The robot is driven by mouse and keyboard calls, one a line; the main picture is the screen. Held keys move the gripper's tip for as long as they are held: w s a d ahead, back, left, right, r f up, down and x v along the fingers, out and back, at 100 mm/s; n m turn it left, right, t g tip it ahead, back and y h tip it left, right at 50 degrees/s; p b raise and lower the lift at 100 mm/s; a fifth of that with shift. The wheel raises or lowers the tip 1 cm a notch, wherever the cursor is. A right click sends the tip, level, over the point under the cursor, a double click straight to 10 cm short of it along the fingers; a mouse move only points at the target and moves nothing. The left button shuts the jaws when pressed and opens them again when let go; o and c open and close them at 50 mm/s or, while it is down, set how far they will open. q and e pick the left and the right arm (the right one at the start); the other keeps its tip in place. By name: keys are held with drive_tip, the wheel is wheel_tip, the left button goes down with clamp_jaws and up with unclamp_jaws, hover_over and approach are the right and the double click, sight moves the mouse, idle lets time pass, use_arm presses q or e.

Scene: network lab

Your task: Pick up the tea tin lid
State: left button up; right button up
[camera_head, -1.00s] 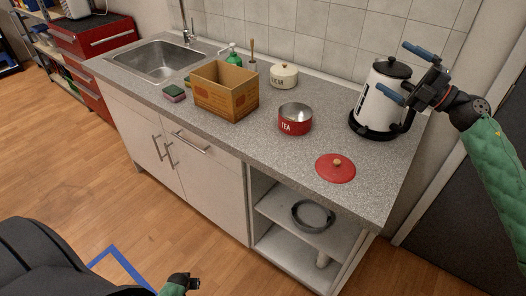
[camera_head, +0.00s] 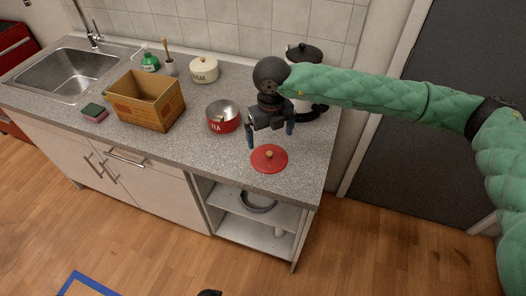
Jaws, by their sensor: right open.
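Nothing is between the fingers. Of my left gripper, only a small dark piece at the bottom edge may show, too little to tell.
The speckled counter (camera_head: 183,150) also holds a cardboard box (camera_head: 146,100), a cream sugar tin (camera_head: 204,69), a sponge (camera_head: 94,113) and a green soap bottle (camera_head: 149,61). A kettle (camera_head: 304,53) stands behind my right arm, partly hidden. The counter left of the lid is clear.

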sight(270, 153)
wheel_tip(270, 153, down, 2)
drive_tip(key=shift+f, duration=0.15)
drive_tip(key=f, duration=0.4)
drive_tip(key=shift+s+f+p, duration=0.2)
drive_tip(key=shift+f+p, duration=0.05)
drive_tip(key=shift+p, duration=0.05)
drive_tip(key=shift+f, duration=0.35)
drive_tip(key=shift+s, duration=0.1)
drive_tip(key=c, duration=1.1)
use_arm(q)
drive_tip(key=shift+s+a+f, duration=0.25)
drive_tip(key=shift+s+f, duration=0.15)
drive_tip(key=shift+f, duration=0.35)
use_arm(e)
drive_tip(key=shift+c, duration=0.3)
